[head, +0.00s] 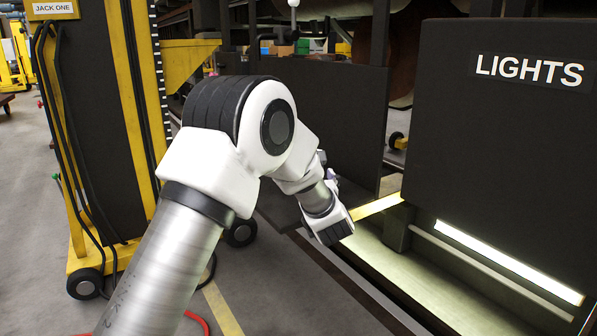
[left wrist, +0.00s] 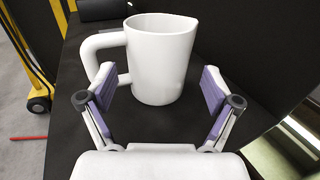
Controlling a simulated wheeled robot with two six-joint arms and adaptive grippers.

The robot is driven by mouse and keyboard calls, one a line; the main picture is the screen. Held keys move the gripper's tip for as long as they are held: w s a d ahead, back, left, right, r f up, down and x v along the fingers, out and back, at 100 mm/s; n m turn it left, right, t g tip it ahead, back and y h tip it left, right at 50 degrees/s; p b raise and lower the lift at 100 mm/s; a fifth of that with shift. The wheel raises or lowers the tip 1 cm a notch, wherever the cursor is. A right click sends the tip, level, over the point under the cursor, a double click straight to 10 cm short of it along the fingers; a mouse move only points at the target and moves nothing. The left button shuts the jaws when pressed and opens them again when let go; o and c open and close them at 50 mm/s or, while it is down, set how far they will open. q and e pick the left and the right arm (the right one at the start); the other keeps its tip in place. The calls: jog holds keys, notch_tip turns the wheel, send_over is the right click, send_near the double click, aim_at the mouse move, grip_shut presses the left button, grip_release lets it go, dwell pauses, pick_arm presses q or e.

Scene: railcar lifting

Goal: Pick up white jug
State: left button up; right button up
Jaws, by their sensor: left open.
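The white jug (left wrist: 160,62) stands upright on a black surface (left wrist: 225,70) in the left wrist view. Its handle is on the left side and its spout points right at the rim. My left gripper (left wrist: 158,92) is open, with its two purple-padded fingers spread in front of the jug. The left finger is close to the lower handle; I cannot tell whether they touch. In the head view the jug is hidden behind my left arm, and only part of the left gripper (head: 331,186) shows past the wrist. My right gripper is in neither view.
A yellow and black jack labelled JACK ONE (head: 120,110) stands at the left. A black panel labelled LIGHTS (head: 505,130) is at the right, above a lit pit (head: 440,285). Small coloured boxes (head: 285,50) sit behind the arm. A dark cylinder (left wrist: 103,9) lies behind the jug.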

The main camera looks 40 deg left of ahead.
pick_arm(q)
jog(key=x, duration=0.3)
jog(key=f+p+x, duration=0.1)
jog(key=x, duration=0.1)
jog(key=shift+w+a+f, duration=0.15)
jog(key=shift+w+a, duration=0.05)
jog(key=shift+a, duration=0.15)
jog(key=shift+s+d+r, duration=0.2)
jog(key=shift+d+r, duration=0.05)
jog(key=c, duration=0.5)
jog(key=shift+f, duration=0.1)
jog(key=c, duration=0.5)
jog(key=shift+o, duration=0.2)
